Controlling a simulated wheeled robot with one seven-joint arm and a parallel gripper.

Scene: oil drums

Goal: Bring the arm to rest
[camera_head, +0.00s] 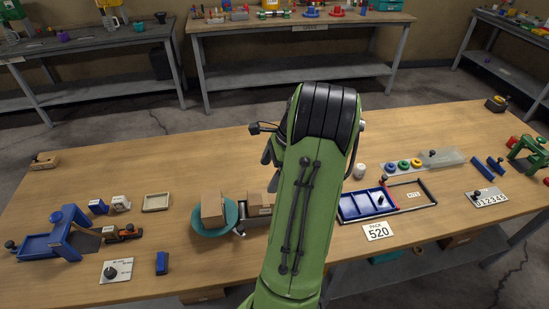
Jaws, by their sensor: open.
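My green arm (301,195) rises from the bottom middle of the head view, with a black ribbed joint (325,112) at its top. It stands over the middle of the wooden workbench (150,180). My gripper (268,156) is mostly hidden behind the arm; dark parts of it show at the arm's left side, above the bench. It is open, and I see nothing held in it.
A blue ramp-like fixture (65,235) stands at the far left. The bench behind the boxes is clear.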

